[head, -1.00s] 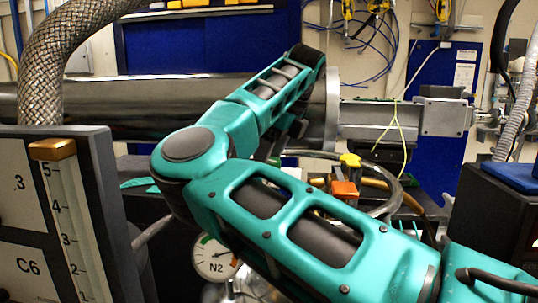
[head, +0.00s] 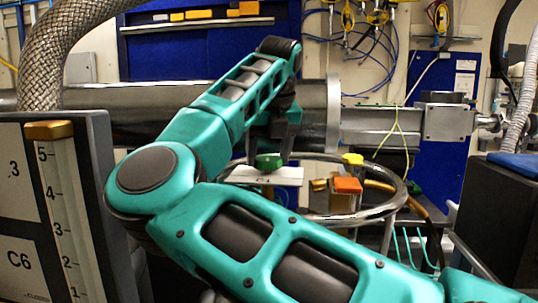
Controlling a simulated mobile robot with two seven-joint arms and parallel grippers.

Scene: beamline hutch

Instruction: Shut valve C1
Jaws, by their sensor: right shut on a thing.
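Valve C1 shows as a green handle (head: 268,162) just above a white label plate (head: 284,176) that appears to read C1. My right gripper (head: 280,150) reaches down to the green handle from behind my teal forearm and is shut on it. The fingertips are small and partly dark against the pipe, so the exact grip is hard to see. The valve body below the plate is largely hidden by my arm. My left gripper is not in view.
An orange handle (head: 347,185) and a yellow one (head: 352,159) stand close on the right, by a round metal rail (head: 395,200). A large steel pipe (head: 160,128) runs behind. A panel marked C6 (head: 30,255) stands at the left; a dark box (head: 500,215) at the right.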

